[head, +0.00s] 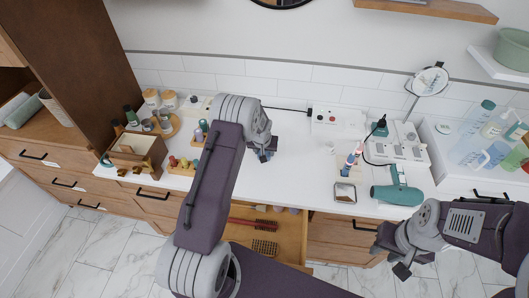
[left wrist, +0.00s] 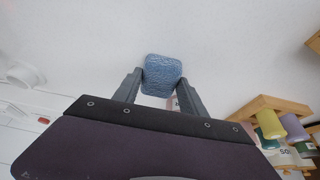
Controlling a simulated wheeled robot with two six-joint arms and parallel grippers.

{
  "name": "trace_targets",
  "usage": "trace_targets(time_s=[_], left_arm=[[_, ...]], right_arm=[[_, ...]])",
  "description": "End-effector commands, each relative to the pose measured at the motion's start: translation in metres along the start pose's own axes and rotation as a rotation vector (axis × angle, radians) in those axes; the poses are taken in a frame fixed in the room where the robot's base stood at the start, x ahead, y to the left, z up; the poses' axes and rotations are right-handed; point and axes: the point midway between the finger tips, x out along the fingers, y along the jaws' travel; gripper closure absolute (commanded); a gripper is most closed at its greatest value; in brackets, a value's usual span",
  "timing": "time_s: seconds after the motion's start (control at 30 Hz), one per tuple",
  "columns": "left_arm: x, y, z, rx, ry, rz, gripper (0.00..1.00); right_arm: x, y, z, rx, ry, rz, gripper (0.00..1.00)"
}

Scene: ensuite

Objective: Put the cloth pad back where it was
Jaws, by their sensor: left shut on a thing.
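The cloth pad (left wrist: 163,74) is a small blue textured square, seen in the left wrist view between the tips of my left gripper (left wrist: 160,88). The fingers are shut on its sides. In the head view my left gripper (head: 263,154) is over the white counter (head: 290,185), right of the small bottle racks; I cannot clearly make out the pad there. My right gripper (head: 390,258) is at the lower right, in front of the counter, with its fingers apart and nothing seen between them.
A wooden holder with coloured bottles (left wrist: 270,125) is close on the right in the left wrist view. A drawer (head: 285,228) with brushes stands open below the counter. A teal hair dryer (head: 398,193) and a small square tray (head: 345,193) lie at the right.

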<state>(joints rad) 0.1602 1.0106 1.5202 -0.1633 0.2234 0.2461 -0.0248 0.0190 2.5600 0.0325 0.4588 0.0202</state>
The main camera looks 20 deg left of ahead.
Motion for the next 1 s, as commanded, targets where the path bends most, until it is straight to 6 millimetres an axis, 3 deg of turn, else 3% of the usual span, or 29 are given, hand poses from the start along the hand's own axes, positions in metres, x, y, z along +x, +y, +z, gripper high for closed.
trace_targets(time_s=[0.17, 0.3, 0.7, 1.0], left_arm=[[-0.014, 0.000, -0.007, -0.001, 0.004, 0.000, 0.96], [-0.039, 0.002, -0.017, 0.000, 0.007, 0.001, 0.96], [-0.092, 0.094, -0.024, 0.004, 0.005, 0.003, 0.96], [-0.108, 0.116, -0.026, 0.000, 0.001, 0.000, 0.96]], right_arm=[[0.004, 0.000, 0.000, 0.000, 0.000, 0.000, 0.68], [0.011, 0.000, 0.001, 0.000, 0.000, 0.000, 0.68], [0.031, 0.001, 0.003, 0.000, 0.000, 0.000, 0.68], [0.033, 0.001, 0.003, 0.000, 0.000, 0.000, 0.68]])
